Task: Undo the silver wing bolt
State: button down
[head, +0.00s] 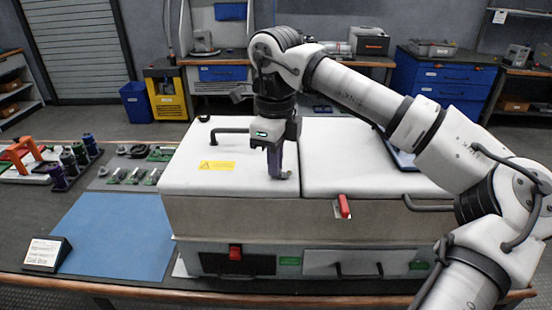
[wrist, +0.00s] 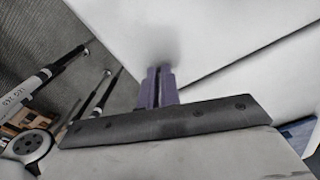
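My gripper (head: 279,176) points down over the white top of the capacitor bank cabinet (head: 345,150), close to the seam between its two lids. In the wrist view, its two purple fingers (wrist: 158,88) are side by side with only a thin dark line between them. I see nothing held between them. The fingertips are close to the white surface, but I cannot tell if they touch it. I cannot make out the silver wing bolt in either view; the gripper may hide it.
A black handle (head: 229,131) and a yellow warning label (head: 216,165) are on the left lid. A red handle (head: 343,206) and a red switch (head: 235,253) are on the front. A blue mat (head: 118,235) and small parts (head: 140,172) lie left of the cabinet.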

jog(key=shift+s+f+n, duration=0.15)
jog(key=shift+s+n, duration=0.05)
jog(key=shift+n, duration=0.7)
jog(key=shift+s+f+n, duration=0.1)
jog(key=shift+s+n, duration=0.05)
jog(key=shift+n, duration=0.75)
jog(key=shift+d, duration=0.1)
jog(key=c, duration=1.6)
grip_release()
jog(key=shift+d+r, duration=0.1)
jog(key=shift+w, duration=0.1)
jog(key=shift+r, duration=0.1)
jog(key=shift+r, duration=0.25)
notch_tip(320, 180, up, 13)
jog(key=shift+r, duration=0.1)
